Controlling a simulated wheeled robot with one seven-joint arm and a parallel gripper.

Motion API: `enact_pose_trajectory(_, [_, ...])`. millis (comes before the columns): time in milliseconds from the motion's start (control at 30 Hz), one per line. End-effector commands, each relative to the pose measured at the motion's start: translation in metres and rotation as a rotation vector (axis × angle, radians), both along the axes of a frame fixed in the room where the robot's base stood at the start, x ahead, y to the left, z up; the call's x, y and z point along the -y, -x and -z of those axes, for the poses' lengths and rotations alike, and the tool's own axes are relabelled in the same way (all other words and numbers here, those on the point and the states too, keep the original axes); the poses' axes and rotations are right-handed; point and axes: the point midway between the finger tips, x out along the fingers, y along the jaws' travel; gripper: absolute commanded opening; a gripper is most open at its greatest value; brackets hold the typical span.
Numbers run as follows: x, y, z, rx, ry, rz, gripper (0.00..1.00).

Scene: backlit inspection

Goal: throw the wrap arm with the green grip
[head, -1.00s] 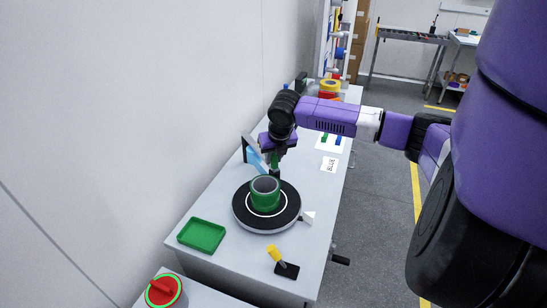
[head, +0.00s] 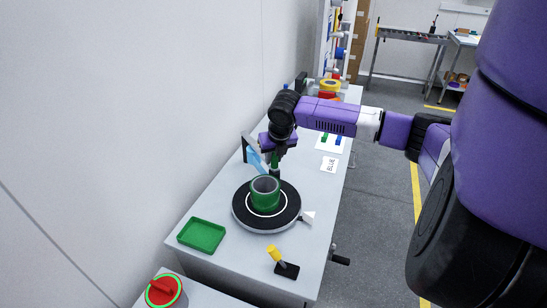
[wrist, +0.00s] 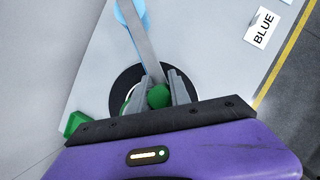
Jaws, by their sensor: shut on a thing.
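The green grip (wrist: 159,96) of the wrap arm sits between the two grey fingers of my gripper (wrist: 160,86) in the wrist view. My gripper is shut on it. In the head view my gripper (head: 274,163) hangs just behind the turntable (head: 240,214), with a bit of green showing below it. A grey bar (wrist: 145,45) runs from near the grip to a light blue part (wrist: 131,12). The blue part (head: 256,162) also shows left of my gripper in the head view. A green open cylinder (head: 265,190) stands on the black turntable, partly hidden by my gripper in the wrist view.
A green tray (head: 201,235) lies left of the turntable. A yellow-handled lever on a black base (head: 286,270) stands at the front. A red knob (head: 163,291) is at the lower left. A BLUE label (head: 329,164) lies to the right; the wall is close on the left.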

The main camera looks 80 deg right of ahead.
Motion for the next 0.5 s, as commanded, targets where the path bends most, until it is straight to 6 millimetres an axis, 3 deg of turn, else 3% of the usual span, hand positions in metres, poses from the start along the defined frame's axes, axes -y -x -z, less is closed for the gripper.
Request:
enact_pose_trajectory(300, [0.002, 0.001, -0.001, 0.001, 0.002, 0.001, 0.0])
enact_pose_trajectory(500, [0.026, 0.022, -0.001, 0.002, 0.004, 0.007, 0.0])
